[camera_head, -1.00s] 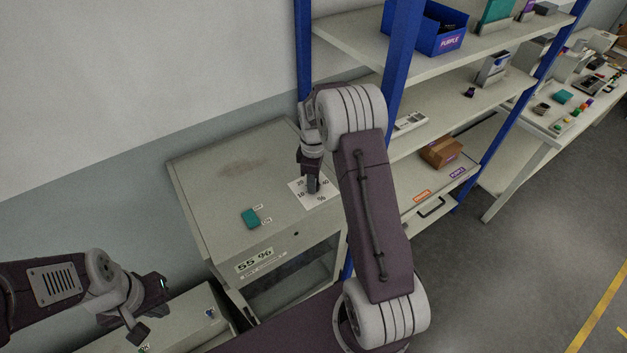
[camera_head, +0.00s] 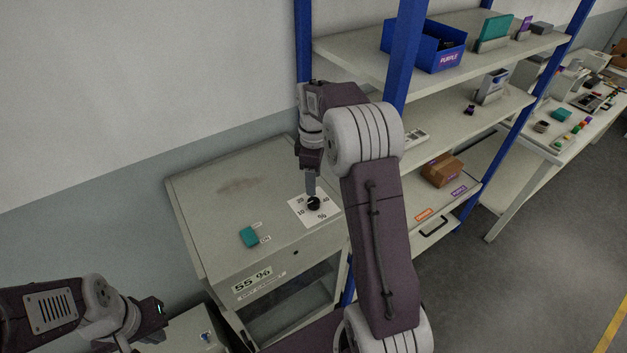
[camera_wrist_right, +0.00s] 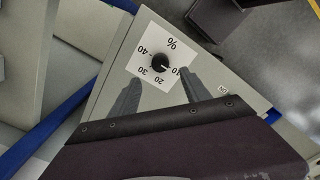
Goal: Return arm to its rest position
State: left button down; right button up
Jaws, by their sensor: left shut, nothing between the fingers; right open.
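My right gripper (camera_head: 311,190) is above the black round knob (camera_head: 314,203) on the cabinet's top. In the right wrist view its two grey fingers (camera_wrist_right: 160,90) are spread and empty. The knob (camera_wrist_right: 160,63) there lies beyond the fingertips, in the middle of a white dial plate (camera_wrist_right: 141,70) with percent marks. My left gripper (camera_head: 148,322) is at the lower left, apart from the cabinet, shut with nothing visible in it.
The grey cabinet (camera_head: 215,205) carries a teal switch (camera_head: 249,236) and a 55 % label (camera_head: 251,282). A shelf rack with blue posts (camera_head: 401,55) stands close right of my right arm, holding a blue bin (camera_head: 432,58) and a brown box (camera_head: 441,169). Floor at right is clear.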

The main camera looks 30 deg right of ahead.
jog(key=shift+r, duration=0.4)
jog(key=s+a+f+m, duration=0.1)
jog(key=s+a, duration=0.1)
jog(key=s+a+f+m+t, duration=0.1)
jog(key=s+a+m, duration=0.1)
jog(key=s+a+f+m, duration=0.1)
jog(key=s+a+m, duration=0.1)
jog(key=shift+s+a, duration=0.15)
jog(key=shift+s, duration=0.25)
jog(key=s+a+f+m+t, duration=0.2)
jog(key=s+a+f+m, duration=0.15)
jog(key=s, duration=0.45)
jog(key=s+a+f+m+g+b, duration=0.1)
jog(key=s+f+b, duration=0.3)
jog(key=f+b, duration=0.7)
jog(key=shift+f+m+g, duration=0.35)
jog(key=shift+g, duration=0.05)
jog(key=shift+w, duration=0.15)
jog(key=shift+c, duration=0.2)
